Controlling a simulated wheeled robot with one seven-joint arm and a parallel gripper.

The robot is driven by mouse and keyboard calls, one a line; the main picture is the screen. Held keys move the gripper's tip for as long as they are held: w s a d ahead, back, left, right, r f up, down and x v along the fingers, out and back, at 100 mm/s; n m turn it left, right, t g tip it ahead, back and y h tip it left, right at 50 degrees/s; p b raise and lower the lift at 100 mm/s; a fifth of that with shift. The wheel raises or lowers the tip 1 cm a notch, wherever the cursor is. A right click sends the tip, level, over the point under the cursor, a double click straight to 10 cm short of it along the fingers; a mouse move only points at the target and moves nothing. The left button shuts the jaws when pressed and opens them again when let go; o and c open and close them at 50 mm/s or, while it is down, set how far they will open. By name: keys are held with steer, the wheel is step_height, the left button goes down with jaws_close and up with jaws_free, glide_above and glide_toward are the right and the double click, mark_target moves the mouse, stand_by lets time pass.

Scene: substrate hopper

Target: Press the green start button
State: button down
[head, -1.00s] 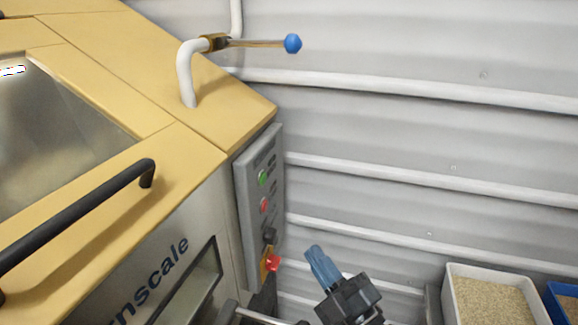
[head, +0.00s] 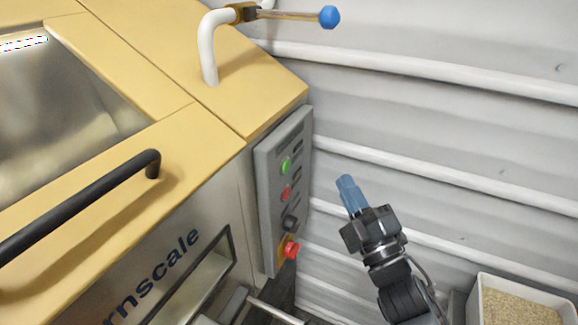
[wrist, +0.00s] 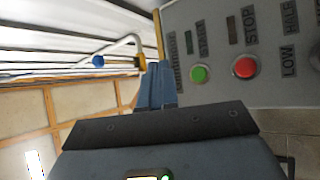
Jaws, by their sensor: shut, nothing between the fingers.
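The green start button (head: 286,165) is on the grey control panel (head: 268,210) at the right end of the yellow and steel machine. In the wrist view the green button (wrist: 199,74) shows near the middle, with the label START beside it. My gripper (head: 346,186) has blue fingers, shut and empty, to the right of the panel and apart from it, slightly lower than the green button in the head view. In the wrist view my fingers (wrist: 157,85) appear left of the green button, with a gap between them.
A red stop button (head: 286,193), a dark knob (head: 290,222) and a red emergency button (head: 291,249) sit below the green one. A black handle (head: 90,200) and a blue-knobbed lever (head: 329,17) stick out from the machine. A white bin (head: 520,300) of grain stands lower right.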

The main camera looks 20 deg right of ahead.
mark_target(287, 167)
steer(key=w+a+b, duration=0.6)
steer(key=shift+b, duration=0.4)
steer(key=shift+a+f, duration=0.1)
steer(key=shift+a, duration=0.05)
stand_by(1.8)
steer(key=shift+w+a+b, duration=0.2)
steer(key=shift+w+b, duration=0.05)
steer(key=shift+b, duration=0.25)
